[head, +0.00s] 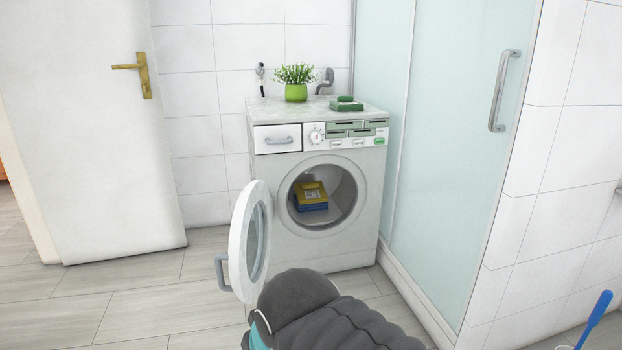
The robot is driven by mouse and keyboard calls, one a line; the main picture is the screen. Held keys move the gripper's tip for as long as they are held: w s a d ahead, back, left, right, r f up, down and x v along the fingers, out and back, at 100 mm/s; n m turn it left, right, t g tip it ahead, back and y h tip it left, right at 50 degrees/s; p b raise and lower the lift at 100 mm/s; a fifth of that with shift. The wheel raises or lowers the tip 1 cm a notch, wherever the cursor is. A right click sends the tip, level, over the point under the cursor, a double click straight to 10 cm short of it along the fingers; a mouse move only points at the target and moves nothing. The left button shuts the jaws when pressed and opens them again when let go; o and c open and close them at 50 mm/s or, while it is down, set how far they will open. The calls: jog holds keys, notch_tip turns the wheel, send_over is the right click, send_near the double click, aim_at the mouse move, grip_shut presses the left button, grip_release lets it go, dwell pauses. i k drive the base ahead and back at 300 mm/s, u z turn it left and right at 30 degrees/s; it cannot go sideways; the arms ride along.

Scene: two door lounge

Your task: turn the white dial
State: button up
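The white dial (315,136) is a small round knob on the front control panel of the washing machine (370,200), just right of the detergent drawer (278,139). The washing machine's round door (251,242) stands open to the left. A yellow and blue box (311,196) lies inside the drum. Part of my dark grey arm shows at the bottom, in front of the machine and well below the dial. My gripper is not visible in the head view.
A green potted plant (296,92) and a green box (346,104) stand on the machine's top. A glass shower door (455,120) is close on the right. A white room door (95,150) is at the left. The open washer door juts out over the floor.

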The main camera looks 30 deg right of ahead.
aim_at(315, 137)
jog(key=z, duration=0.1)
jog(key=i, duration=0.9)
jog(key=z, duration=0.65)
